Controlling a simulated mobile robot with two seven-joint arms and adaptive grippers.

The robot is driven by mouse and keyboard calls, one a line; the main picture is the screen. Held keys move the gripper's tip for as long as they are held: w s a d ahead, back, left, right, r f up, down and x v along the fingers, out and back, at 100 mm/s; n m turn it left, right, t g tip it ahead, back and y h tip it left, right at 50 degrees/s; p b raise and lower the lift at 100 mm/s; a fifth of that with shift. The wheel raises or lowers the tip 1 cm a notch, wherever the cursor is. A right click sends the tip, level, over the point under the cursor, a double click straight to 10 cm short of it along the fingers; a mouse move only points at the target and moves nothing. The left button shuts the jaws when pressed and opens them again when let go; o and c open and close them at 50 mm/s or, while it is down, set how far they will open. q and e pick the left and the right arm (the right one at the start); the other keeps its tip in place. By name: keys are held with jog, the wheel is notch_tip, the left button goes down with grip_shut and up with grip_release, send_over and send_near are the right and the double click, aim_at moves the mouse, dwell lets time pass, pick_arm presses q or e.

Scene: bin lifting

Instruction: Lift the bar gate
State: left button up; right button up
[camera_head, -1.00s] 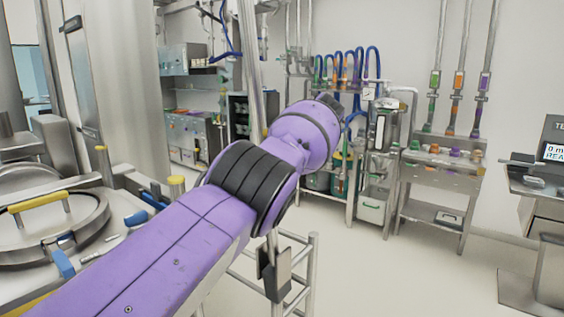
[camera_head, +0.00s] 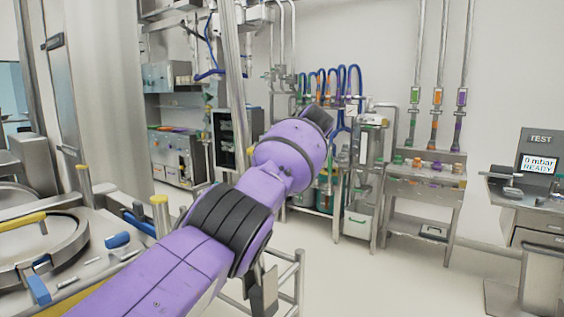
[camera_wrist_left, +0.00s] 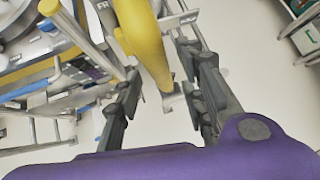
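A thick yellow bar (camera_wrist_left: 148,42) runs from the top of the left wrist view down between my left gripper's fingers. It may be part of the bar gate; I cannot tell for sure. My left gripper (camera_wrist_left: 158,68) is open, with one dark finger on each side of the yellow bar. Whether a finger touches it is unclear. In the head view my purple left arm crosses the lower left and middle, and its gripper is not visible there. A steel rail frame (camera_head: 298,268) stands partly behind that arm. My right gripper is in neither view.
A steel bench with a round hatch (camera_head: 60,245) and a yellow handle (camera_head: 22,221) is at the left. A steel rack (camera_head: 425,190) stands at the back wall, and a test console (camera_head: 538,165) at the right. The floor (camera_head: 400,280) between is clear.

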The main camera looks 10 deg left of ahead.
pick_arm(q)
jog(key=v, duration=0.9)
